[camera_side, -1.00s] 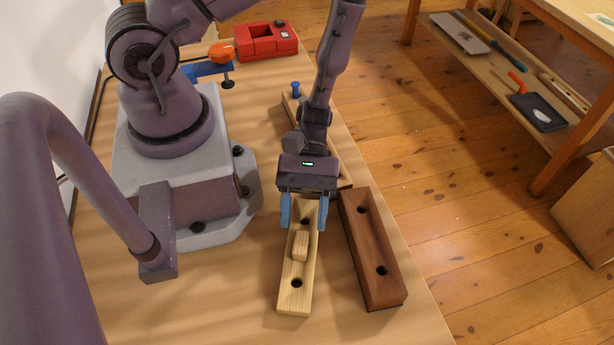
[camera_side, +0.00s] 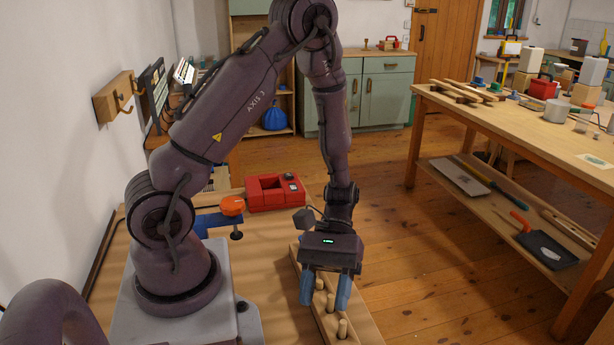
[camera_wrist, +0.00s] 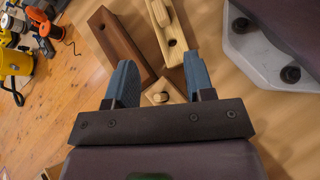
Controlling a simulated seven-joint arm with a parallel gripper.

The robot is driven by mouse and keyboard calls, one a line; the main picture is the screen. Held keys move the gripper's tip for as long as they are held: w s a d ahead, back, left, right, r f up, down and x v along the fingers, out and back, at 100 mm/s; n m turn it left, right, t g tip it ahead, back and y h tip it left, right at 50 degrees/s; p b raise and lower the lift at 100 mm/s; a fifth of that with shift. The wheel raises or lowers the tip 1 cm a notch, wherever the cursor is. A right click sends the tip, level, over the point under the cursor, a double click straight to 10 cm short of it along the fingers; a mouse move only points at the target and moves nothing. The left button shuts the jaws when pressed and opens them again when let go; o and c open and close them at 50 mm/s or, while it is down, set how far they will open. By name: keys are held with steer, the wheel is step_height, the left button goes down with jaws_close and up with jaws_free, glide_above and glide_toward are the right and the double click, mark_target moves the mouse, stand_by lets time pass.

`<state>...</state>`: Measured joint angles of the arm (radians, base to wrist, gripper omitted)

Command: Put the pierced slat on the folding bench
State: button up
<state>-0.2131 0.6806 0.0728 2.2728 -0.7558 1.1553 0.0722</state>
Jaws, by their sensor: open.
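In the wrist view a dark brown slat (camera_wrist: 118,42) and a pale slat (camera_wrist: 168,30) with a hole and a small wooden knob lie side by side on the tabletop. Both lie beyond my gripper's fingers, and both are outside the side view. My gripper (camera_side: 324,300) is open and empty, fingers pointing down in front of a pale board with upright pegs (camera_side: 327,318). A pale piece with one peg (camera_wrist: 158,92) shows between the fingers in the wrist view. I cannot tell which thing is the folding bench.
A large workbench (camera_side: 540,125) with a tool shelf stands at right across open floor (camera_side: 440,260).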

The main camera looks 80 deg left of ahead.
steer(key=s+a+r+m+t+y, duration=0.1)
steer(key=r+m+t+y, duration=0.4)
steer(key=r, duration=0.6)
steer(key=a+r+m+t+y, duration=0.3)
steer(key=r+m+t+y, duration=0.2)
steer(key=r, duration=0.6)
steer(key=shift+s+a+r+t, duration=0.2)
steer(key=shift+s+r+t, duration=0.2)
steer(key=shift+t, duration=0.1)
